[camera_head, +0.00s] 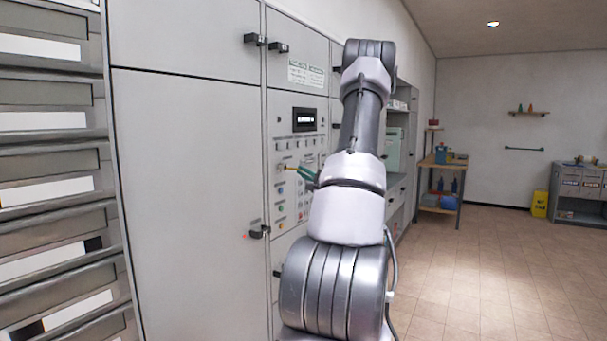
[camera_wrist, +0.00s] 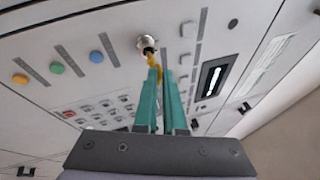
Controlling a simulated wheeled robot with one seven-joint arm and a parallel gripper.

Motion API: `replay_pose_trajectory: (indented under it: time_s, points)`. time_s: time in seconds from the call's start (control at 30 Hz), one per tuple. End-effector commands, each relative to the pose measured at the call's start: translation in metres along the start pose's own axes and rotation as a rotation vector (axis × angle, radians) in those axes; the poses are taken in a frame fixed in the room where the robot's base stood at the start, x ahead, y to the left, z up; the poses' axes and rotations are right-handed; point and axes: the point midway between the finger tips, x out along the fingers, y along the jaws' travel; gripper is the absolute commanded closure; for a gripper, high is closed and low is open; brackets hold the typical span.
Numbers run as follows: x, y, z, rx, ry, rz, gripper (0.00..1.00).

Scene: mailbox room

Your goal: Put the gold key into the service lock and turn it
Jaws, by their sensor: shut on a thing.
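My gripper (camera_wrist: 161,76) has teal fingers that are shut on the gold key (camera_wrist: 153,60). The key points away from the fingers towards a round silver lock (camera_wrist: 146,41) on the grey panel. Its far end meets the dark middle of the lock in the wrist view; I cannot tell how deep it sits, if at all. In the head view the gripper (camera_head: 302,170) is close to the panel (camera_head: 293,242), and the key (camera_head: 290,168) shows as a small yellow bit between fingers and panel. The part of the key between the fingers is mostly hidden.
The panel carries a dark display (camera_head: 305,119), rows of small buttons and coloured round buttons, including a blue one (camera_wrist: 96,57). Grey cabinet doors (camera_head: 187,180) and mail slots stand to the left.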

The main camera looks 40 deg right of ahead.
Motion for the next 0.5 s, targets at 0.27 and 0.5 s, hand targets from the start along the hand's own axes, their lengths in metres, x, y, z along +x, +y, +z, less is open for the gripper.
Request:
replay_pose_trajectory:
  time_s: [0.27, 0.5]
  points:
    - [0.0041, 0.0014, 0.0016, 0.000, -0.001, 0.000, 1.00]
    - [0.0073, 0.0024, 0.0025, 0.000, -0.001, 0.000, 1.00]
